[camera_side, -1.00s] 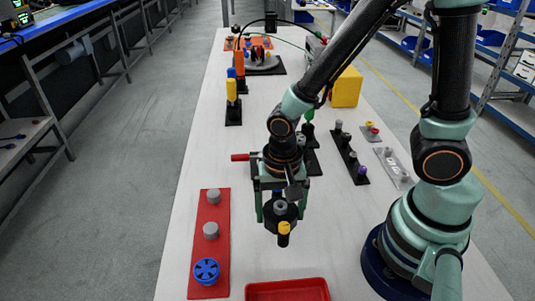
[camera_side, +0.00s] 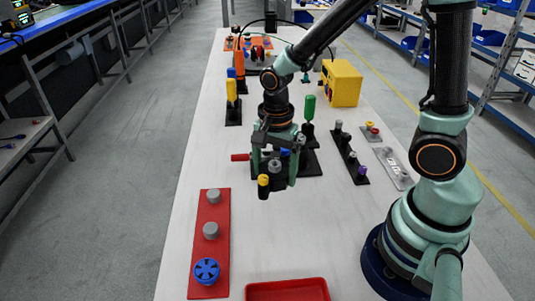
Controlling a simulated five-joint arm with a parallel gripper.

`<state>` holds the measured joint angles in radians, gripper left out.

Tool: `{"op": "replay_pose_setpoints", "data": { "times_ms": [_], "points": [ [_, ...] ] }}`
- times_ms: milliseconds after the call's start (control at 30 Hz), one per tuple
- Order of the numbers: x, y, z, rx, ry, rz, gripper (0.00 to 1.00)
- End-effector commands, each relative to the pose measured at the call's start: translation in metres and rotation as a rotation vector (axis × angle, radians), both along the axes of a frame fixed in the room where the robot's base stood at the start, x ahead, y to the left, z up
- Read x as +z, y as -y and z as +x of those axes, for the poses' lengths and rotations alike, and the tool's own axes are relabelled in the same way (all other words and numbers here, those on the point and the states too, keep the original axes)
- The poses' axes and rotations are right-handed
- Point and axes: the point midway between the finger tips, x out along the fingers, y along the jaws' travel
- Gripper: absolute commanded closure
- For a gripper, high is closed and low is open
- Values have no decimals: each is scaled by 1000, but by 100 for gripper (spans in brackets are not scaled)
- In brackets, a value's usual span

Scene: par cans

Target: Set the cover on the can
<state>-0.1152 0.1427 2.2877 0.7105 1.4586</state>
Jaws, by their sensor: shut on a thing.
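My gripper (camera_side: 275,172) points down over the middle of the table, with its fingers on either side of a dark round piece, which looks like the cover. A grey knob (camera_side: 275,165) and a yellow-topped black knob (camera_side: 263,181) show at the front of this piece. A fixture with a red handle (camera_side: 240,157) stands just behind and left of my gripper and is mostly hidden by it. I cannot make out the can clearly; it may be behind my gripper. I cannot tell whether the held piece touches anything below.
A red plate (camera_side: 211,257) with grey knobs and a blue wheel (camera_side: 206,271) lies front left. A red tray (camera_side: 287,290) is at the front edge. A green-handled tool (camera_side: 309,108) stands behind right, near a yellow box (camera_side: 342,84).

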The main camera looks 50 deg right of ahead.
Motion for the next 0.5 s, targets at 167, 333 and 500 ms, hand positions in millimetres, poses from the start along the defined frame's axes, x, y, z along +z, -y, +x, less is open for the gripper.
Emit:
{"op": "replay_pose_setpoints", "data": {
  "times_ms": [167,333,500],
  "points": [
    [23,69,37,-452,3,1,58],
    [40,124,51,-781,2,1,58],
    [50,156,54,-964,0,1,58]
  ]
}}
